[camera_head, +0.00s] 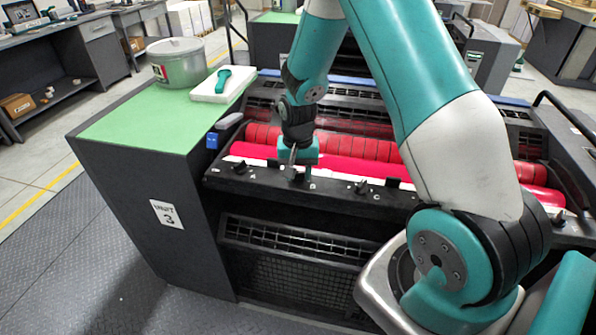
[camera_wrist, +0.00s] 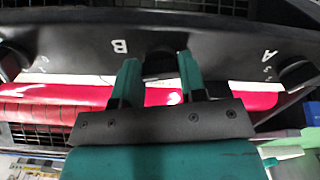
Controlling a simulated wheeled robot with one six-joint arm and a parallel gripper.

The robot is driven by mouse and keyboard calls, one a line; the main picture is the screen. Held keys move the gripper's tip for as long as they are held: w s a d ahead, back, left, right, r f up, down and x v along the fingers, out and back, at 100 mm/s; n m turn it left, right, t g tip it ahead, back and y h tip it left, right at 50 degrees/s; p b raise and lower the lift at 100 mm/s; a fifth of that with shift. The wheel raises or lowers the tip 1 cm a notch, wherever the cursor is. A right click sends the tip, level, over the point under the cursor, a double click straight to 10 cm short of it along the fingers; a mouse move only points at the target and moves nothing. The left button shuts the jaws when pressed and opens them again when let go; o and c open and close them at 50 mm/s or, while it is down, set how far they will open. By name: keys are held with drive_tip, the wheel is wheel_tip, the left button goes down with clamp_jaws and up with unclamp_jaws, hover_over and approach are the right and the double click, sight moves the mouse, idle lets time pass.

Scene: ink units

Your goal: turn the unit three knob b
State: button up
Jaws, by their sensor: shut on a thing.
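Unit three (camera_head: 140,215) is the dark cabinet with a green top and a "UNIT 3" label. Knob B (camera_wrist: 158,62) is a black knob on the dark rail, with the letter B just to its left in the wrist view. My gripper (camera_head: 292,166) reaches down onto the rail at the knob beside the B mark. In the wrist view my gripper (camera_wrist: 160,72) has its two teal fingers on either side of knob B, shut on it. The fingers partly hide the knob, so its pointing direction is hard to tell.
Knob C (camera_head: 361,187) stands to the right on the same rail, and knob A (camera_wrist: 298,74) is at the other side. Red rollers (camera_head: 375,148) lie behind the rail. A grey tin (camera_head: 176,66) and a white tray (camera_head: 218,92) with a teal tool stand on the green top.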

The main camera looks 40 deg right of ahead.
sight(298, 173)
drive_tip(key=o, duration=0.9)
wheel_tip(298, 173, up, 18)
drive_tip(key=b, duration=0.3)
drive_tip(key=shift+f, duration=0.25)
